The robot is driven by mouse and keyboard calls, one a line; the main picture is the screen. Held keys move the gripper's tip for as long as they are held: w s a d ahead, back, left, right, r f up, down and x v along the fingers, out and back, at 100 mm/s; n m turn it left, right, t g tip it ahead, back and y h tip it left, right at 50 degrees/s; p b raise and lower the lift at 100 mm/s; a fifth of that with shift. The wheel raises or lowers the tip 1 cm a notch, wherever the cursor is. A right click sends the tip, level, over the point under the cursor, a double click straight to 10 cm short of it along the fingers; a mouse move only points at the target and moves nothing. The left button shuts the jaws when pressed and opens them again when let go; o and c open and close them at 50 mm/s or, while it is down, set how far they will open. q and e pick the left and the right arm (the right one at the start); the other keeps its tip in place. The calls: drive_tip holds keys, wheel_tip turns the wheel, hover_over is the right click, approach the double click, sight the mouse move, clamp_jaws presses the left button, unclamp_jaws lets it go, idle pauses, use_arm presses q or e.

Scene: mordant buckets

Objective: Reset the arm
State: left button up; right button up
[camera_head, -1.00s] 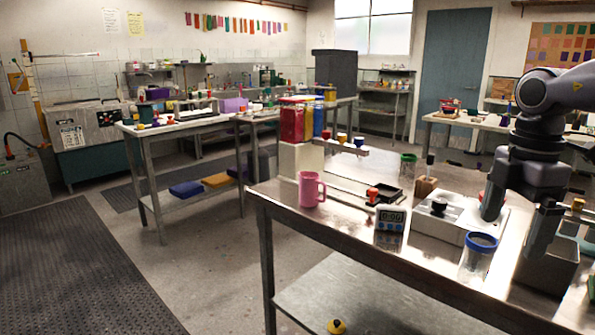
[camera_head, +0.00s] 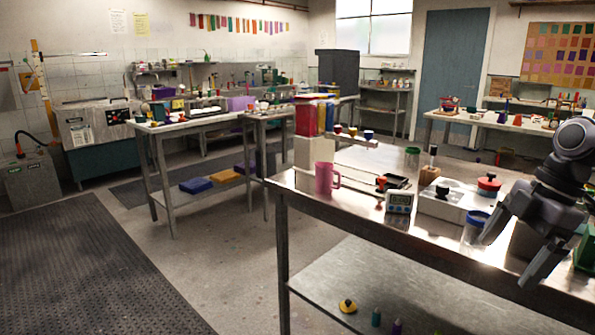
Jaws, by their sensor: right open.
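My right gripper (camera_head: 508,262) is at the right of the head view, above the front edge of the steel table (camera_head: 350,206). Its two fingers are spread apart and point down and to the left, with nothing between them. One finger overlaps the right side of a clear jar with a blue rim (camera_head: 472,230); I cannot tell whether they touch. My left gripper is out of view.
A pink mug (camera_head: 325,178), a small timer (camera_head: 399,203) and a white device with a black knob (camera_head: 440,203) stand on the table. A red-knobbed item (camera_head: 488,185) sits behind. The lower shelf (camera_head: 400,290) holds small bottles. Floor at left is clear.

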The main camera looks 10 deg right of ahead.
drive_tip(key=s+a+f+m+t+y+p, duration=0.15)
drive_tip(key=f+t, duration=0.25)
drive_tip(key=f, duration=0.4)
drive_tip(key=s+f+m+t+y, duration=0.1)
drive_tip(key=s+f+m+t, duration=0.2)
drive_tip(key=f, duration=0.4)
drive_tip(key=s+a+f+m+t+y+p, duration=0.1)
drive_tip(key=s+f+m+t, duration=0.2)
drive_tip(key=f, duration=0.5)
drive_tip(key=s+a+f+m+h+p, duration=0.1)
drive_tip(key=s+a+f+m+h, duration=0.1)
drive_tip(key=a, duration=0.7)
drive_tip(key=s+a+f+m+h+p, duration=0.1)
drive_tip(key=s+a+f+m+h, duration=0.1)
drive_tip(key=s+a+f+m, duration=0.3)
drive_tip(key=s+a+f, duration=0.1)
drive_tip(key=a+f, duration=0.1)
drive_tip(key=a, duration=0.2)
drive_tip(key=shift+f+g, duration=0.15)
drive_tip(key=shift+g, duration=0.25)
drive_tip(key=shift+h, duration=0.25)
